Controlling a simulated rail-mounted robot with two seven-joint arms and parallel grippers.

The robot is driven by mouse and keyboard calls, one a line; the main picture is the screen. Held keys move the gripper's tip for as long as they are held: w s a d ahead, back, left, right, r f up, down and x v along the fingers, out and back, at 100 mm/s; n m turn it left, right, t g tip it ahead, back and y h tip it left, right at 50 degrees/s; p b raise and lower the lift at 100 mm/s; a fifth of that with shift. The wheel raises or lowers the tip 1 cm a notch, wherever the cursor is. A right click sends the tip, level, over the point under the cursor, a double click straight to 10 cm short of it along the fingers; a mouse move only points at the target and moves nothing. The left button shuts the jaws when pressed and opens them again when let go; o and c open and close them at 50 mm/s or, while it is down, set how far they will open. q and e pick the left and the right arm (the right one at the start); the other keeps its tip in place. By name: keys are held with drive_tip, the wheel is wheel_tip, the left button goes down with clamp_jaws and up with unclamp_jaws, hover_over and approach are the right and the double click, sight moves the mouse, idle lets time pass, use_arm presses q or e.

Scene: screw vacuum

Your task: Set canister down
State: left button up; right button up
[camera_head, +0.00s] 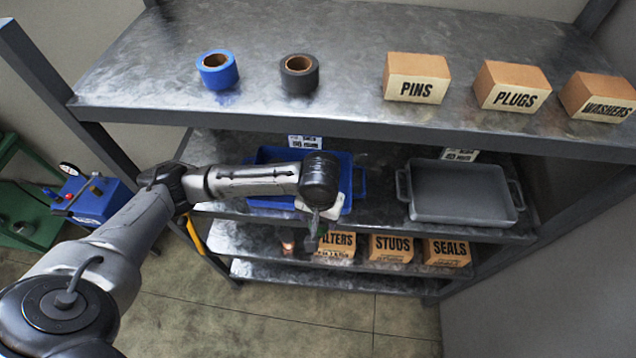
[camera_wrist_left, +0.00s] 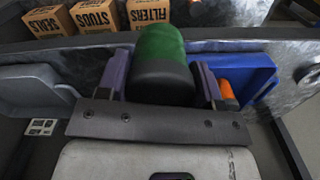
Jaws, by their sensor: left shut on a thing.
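A green canister with a dark end (camera_wrist_left: 161,62) sits between the two fingers of my left gripper (camera_wrist_left: 160,82) in the wrist view. The gripper is shut on it. In the head view my left gripper (camera_head: 316,222) reaches down in front of the blue tray, above the lower shelf, left of the FILTERS box. The canister is mostly hidden there by the gripper. My right gripper is not in view.
The blue tray (camera_head: 265,203) and a grey tray (camera_head: 460,205) stand on the middle shelf. FILTERS (camera_head: 337,246), STUDS (camera_head: 391,248) and SEALS (camera_head: 446,252) boxes are on the shelf below. An orange thing (camera_wrist_left: 228,92) shows at the blue tray (camera_wrist_left: 258,72). Tape rolls and boxes stand on top.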

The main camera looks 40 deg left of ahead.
use_arm(q)
drive_tip(key=w+a+p, duration=0.2)
drive_tip(key=w+a, duration=0.8)
drive_tip(key=w, duration=0.4)
drive_tip(key=f+p, duration=0.1)
drive_tip(key=f, duration=0.5)
drive_tip(key=shift+a+f, duration=0.15)
drive_tip(key=shift+a, duration=0.05)
drive_tip(key=shift+f, duration=0.35)
drive_tip(key=shift+f, duration=0.1)
drive_tip(key=o, duration=1)
drive_tip(key=shift+c, duration=0.2)
wheel_tip(320, 180, up, 8)
drive_tip(key=shift+b, duration=0.4)
